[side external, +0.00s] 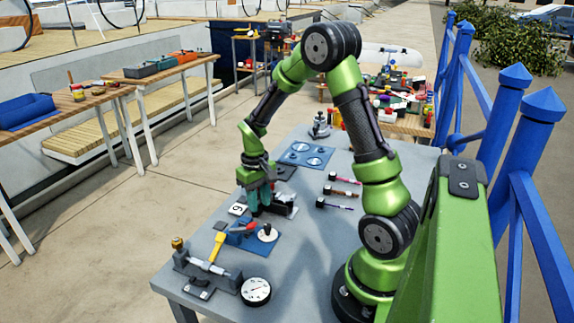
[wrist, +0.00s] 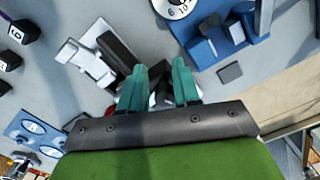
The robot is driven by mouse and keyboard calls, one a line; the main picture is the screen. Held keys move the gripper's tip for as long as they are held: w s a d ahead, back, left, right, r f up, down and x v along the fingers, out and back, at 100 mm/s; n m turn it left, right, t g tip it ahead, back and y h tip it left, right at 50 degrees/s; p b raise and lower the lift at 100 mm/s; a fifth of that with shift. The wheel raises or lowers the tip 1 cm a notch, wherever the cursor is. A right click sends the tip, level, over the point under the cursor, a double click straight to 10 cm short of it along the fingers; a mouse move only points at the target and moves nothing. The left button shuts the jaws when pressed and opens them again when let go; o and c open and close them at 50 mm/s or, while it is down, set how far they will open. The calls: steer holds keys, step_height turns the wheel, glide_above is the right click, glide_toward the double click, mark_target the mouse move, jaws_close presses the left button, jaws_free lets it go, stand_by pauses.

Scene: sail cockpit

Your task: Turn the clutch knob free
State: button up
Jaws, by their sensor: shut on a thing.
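My gripper (side external: 257,204) is low over the middle of the grey table, beside a dark and pale metal fitting (side external: 283,209). In the wrist view, its teal fingers (wrist: 158,82) stand a little apart, with a small, partly hidden piece between their bases. I take this piece to be the clutch knob; its shape and turn angle cannot be made out. The fitting shows left of the fingers as a pale metal bracket (wrist: 88,62) with a black bar (wrist: 120,50) reaching close to the left finger.
A blue block fixture (wrist: 228,42) and a white numbered dial (wrist: 176,6) lie nearby. A blue plate with round discs (side external: 306,155) is behind my gripper. Several small handled pieces (side external: 340,191) lie to the right. A round gauge (side external: 256,291) sits near the front edge.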

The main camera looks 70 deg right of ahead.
steer(key=shift+w+d+n+t, duration=0.15)
steer(key=shift+w+n+t, duration=0.15)
steer(key=shift+w, duration=0.55)
steer(key=n, duration=0.4)
steer(key=shift+c, duration=0.6)
steer(key=shift+n, duration=0.3)
jaws_close()
steer(key=o, duration=0.6)
jaws_free()
steer(key=shift+w, duration=0.1)
steer(key=shift+r, duration=1.5)
steer(key=shift+s+r, duration=0.15)
steer(key=shift+r, duration=0.95)
steer(key=shift+s+r, duration=0.1)
steer(key=shift+r, duration=0.95)
